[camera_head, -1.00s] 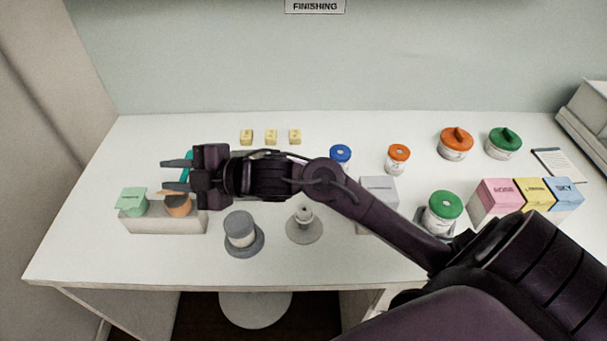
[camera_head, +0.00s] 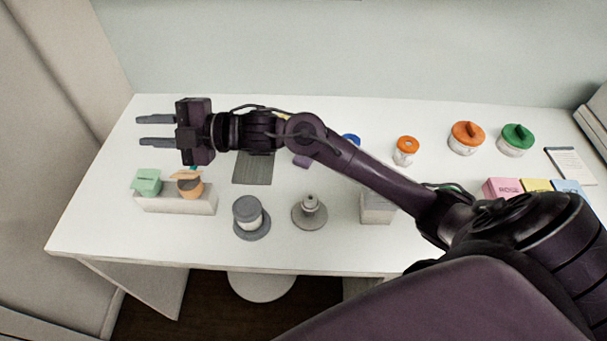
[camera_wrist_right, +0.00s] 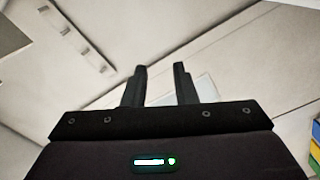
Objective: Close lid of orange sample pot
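The orange sample pot (camera_head: 191,190) stands at the right end of a pale block on the left side of the table. Its lighter orange lid (camera_head: 186,175) lies across the top, and I cannot tell whether it sits fully flat. A green pot (camera_head: 147,182) with its lid on top stands beside it on the left. My right gripper (camera_head: 141,131) is open and empty, above and behind the pots, apart from them, its fingers pointing left. In the right wrist view its two fingers (camera_wrist_right: 160,68) are parted with nothing between them. My left gripper is not in view.
The pale block (camera_head: 178,206) holds both pots. A grey-lidded jar (camera_head: 248,217) and a grey stand (camera_head: 310,213) are to its right. A dark mat (camera_head: 253,169) lies behind.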

